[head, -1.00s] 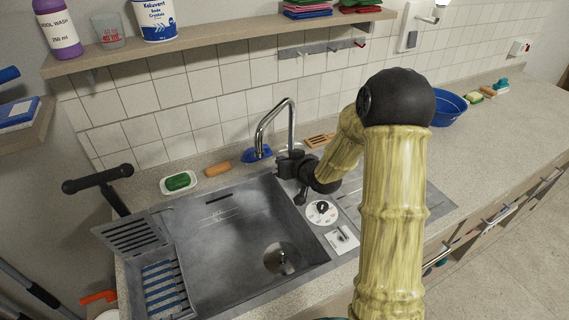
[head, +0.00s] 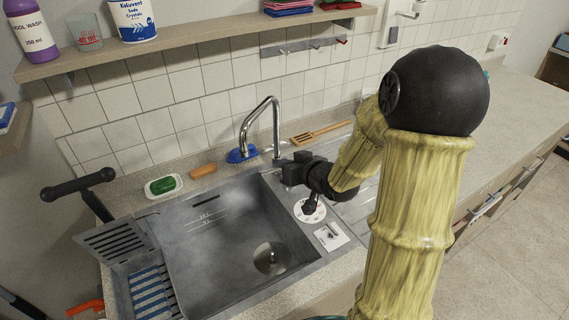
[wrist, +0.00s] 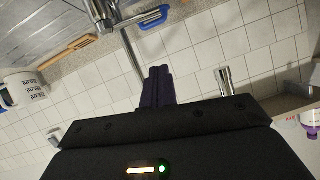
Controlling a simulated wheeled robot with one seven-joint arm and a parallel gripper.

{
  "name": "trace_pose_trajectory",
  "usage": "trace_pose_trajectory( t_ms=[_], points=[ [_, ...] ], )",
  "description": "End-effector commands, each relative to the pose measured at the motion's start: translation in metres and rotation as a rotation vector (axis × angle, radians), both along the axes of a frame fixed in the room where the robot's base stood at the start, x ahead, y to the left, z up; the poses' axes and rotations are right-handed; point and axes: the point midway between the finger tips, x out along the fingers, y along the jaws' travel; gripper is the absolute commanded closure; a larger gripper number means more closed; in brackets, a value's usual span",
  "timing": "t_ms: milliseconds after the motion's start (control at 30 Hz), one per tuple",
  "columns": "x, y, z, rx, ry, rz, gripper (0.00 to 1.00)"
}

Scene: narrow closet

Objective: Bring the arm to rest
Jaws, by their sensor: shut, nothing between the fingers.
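My arm, with bamboo-like links and black joints, reaches in from the right of the head view. My gripper (head: 290,170) is held above the right edge of the sink (head: 215,235), just right of and in front of the tap (head: 262,125). In the wrist view my gripper (wrist: 158,75) shows its dark fingers together, with nothing between them. The wrist view also shows the tap's metal spout (wrist: 128,50) close to the fingers. Whether the spout touches the gripper I cannot tell.
A green sponge in a white dish (head: 164,186), an orange-brown bar (head: 203,171), a blue item (head: 241,154) and a wooden spatula (head: 322,132) lie behind the sink. A shelf (head: 200,36) runs above. A white mug (wrist: 24,88) shows in the wrist view. The right counter has free room.

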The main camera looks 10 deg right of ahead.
Motion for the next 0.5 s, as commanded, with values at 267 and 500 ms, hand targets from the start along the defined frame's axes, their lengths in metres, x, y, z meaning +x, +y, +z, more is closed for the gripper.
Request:
trace_pose_trajectory(
  t_ms=[267,500],
  points=[
    [0.000,-0.001,0.000,-0.002,0.001,-0.002,1.00],
    [-0.015,-0.005,-0.012,-0.103,0.113,-0.060,1.00]
  ],
)
